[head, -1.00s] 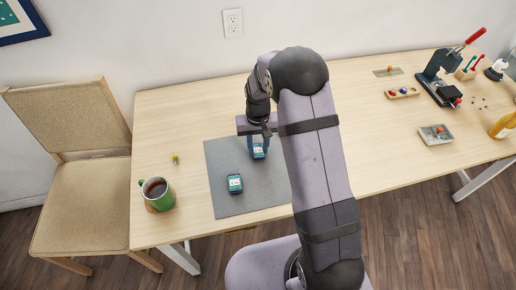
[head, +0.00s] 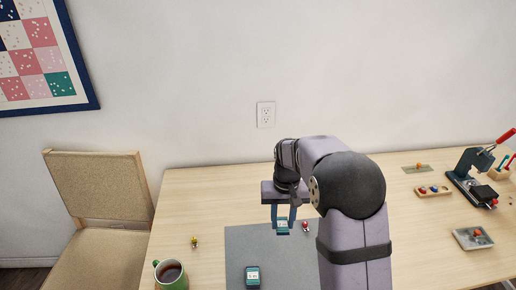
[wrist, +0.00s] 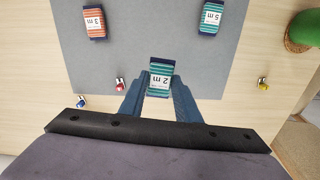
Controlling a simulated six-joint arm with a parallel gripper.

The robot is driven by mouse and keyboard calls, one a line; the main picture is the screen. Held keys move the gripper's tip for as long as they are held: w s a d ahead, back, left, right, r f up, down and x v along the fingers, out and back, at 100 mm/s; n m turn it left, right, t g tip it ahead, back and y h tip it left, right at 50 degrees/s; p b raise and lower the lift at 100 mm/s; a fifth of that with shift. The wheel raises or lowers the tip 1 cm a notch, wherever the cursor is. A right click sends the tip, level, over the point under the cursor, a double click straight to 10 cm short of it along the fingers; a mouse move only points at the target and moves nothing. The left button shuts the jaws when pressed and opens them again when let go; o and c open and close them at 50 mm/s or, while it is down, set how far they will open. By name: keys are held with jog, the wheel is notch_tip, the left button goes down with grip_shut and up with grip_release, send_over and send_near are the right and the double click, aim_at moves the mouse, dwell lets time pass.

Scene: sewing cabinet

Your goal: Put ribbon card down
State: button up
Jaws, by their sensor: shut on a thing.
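My gripper (head: 283,226) is shut on a teal striped ribbon card (wrist: 160,78) with a white "2 m" label. In the head view the held card (head: 282,227) shows between the fingertips, by the far edge of the grey mat (head: 240,245). The wrist view shows it over the mat's edge; its height above the surface is hard to tell. Another teal card (wrist: 212,17), labelled "5 m", lies on the mat, also in the head view (head: 253,276). An orange "3 m" card (wrist: 94,22) lies on the mat in the wrist view, hidden in the head view.
Small red (wrist: 120,84), blue (wrist: 82,102) and yellow (wrist: 263,84) items stand near the gripper. A green mug (head: 171,275) is at the front left. A press (head: 474,178) and trays (head: 472,238) are at the right. Bare mat lies between the cards.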

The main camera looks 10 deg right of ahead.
jog(key=shift+w, duration=0.45)
jog(key=f, duration=0.1)
jog(key=s+f+n, duration=0.1)
jog(key=shift+s+f, duration=0.1)
jog(key=shift+f, duration=0.25)
jog(key=s, duration=0.1)
jog(key=s+f, duration=0.1)
jog(key=s, duration=0.1)
jog(key=shift+d+f, duration=0.1)
jog(key=s+p, duration=0.1)
jog(key=s+r+p, duration=0.1)
jog(key=s, duration=0.1)
jog(key=s+r+p, duration=0.1)
jog(key=shift+s+d+r, duration=0.25)
jog(key=shift+s+d, duration=0.05)
jog(key=shift+d, duration=0.1)
